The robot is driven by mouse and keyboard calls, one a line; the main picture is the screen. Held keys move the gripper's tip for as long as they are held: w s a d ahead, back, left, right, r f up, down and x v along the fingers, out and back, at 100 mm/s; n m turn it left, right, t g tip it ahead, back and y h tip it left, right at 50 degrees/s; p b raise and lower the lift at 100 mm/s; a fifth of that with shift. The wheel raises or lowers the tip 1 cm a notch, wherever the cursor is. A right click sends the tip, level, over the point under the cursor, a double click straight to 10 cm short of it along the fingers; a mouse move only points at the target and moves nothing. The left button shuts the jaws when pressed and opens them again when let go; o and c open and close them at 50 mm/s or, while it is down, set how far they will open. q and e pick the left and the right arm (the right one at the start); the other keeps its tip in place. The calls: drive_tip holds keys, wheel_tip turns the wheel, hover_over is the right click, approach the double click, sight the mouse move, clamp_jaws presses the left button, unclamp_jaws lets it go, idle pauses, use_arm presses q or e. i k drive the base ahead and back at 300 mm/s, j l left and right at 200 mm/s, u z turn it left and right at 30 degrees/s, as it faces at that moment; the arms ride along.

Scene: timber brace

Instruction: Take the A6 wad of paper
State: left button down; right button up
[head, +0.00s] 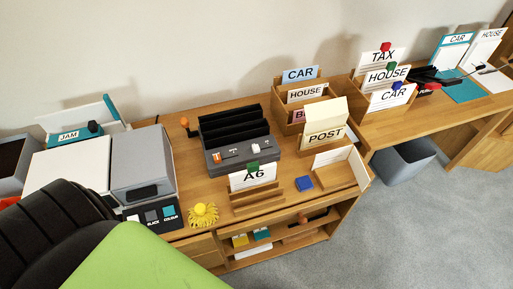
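The A6 wad of paper (254,177) is a white upright sheet or stack marked "A6". It stands in the middle of the desk, in front of a grey and black machine (237,140) with tall black slots. A green block or clip (252,166) sits at its top edge. A stepped wooden holder (257,198) is at its foot, and I cannot tell how the paper is held there. Neither of my grippers shows in the head view.
A wooden stand with a "POST" card (325,136) and a blue block (304,183) are to the right. A yellow tasselled thing (203,214) and a printer (143,163) are to the left. A black and green chair-like shape (130,262) fills the lower left. A grey bin (405,163) stands on the floor.

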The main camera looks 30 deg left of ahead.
sight(254, 175)
drive_tip(key=u, duration=0.95)
